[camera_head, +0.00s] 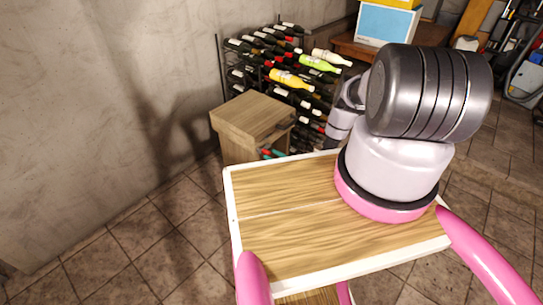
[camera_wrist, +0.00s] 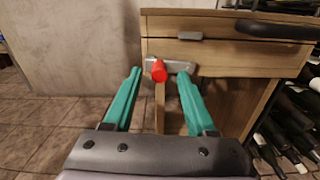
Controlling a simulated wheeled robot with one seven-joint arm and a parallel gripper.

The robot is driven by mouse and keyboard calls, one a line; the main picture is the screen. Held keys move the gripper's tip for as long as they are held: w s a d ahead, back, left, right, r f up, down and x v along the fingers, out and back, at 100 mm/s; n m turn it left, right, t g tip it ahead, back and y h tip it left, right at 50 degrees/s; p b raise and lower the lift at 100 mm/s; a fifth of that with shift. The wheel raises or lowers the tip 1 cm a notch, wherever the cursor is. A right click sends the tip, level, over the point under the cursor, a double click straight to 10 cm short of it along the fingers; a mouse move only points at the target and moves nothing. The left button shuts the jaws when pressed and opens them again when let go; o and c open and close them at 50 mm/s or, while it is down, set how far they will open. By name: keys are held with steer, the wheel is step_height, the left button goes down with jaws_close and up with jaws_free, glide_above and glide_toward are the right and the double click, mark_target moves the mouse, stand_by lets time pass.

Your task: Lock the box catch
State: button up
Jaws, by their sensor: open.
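The box is a wooden cabinet (camera_head: 252,118) standing by the wall; its front also shows close up in the wrist view (camera_wrist: 225,58). A grey metal catch plate (camera_wrist: 182,66) with a red cylindrical knob (camera_wrist: 159,71) sits on its front, below a dark handle. My gripper (camera_wrist: 159,78) has two teal fingers spread apart. The red knob appears between the fingertips, with visible space on the left side. The right fingertip overlaps the plate in the picture; I cannot tell whether it touches. In the head view the gripper is mostly hidden at the cabinet's front.
A rack of wine bottles (camera_head: 290,68) stands behind and right of the cabinet, and bottles also show at the right in the wrist view (camera_wrist: 285,140). A table with a blue and white box (camera_head: 386,25) is farther back. Tiled floor (camera_head: 110,245) left of the cabinet is clear.

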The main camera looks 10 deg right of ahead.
steer(key=shift+w+a, duration=0.35)
steer(key=shift+w, duration=0.1)
jaws_close()
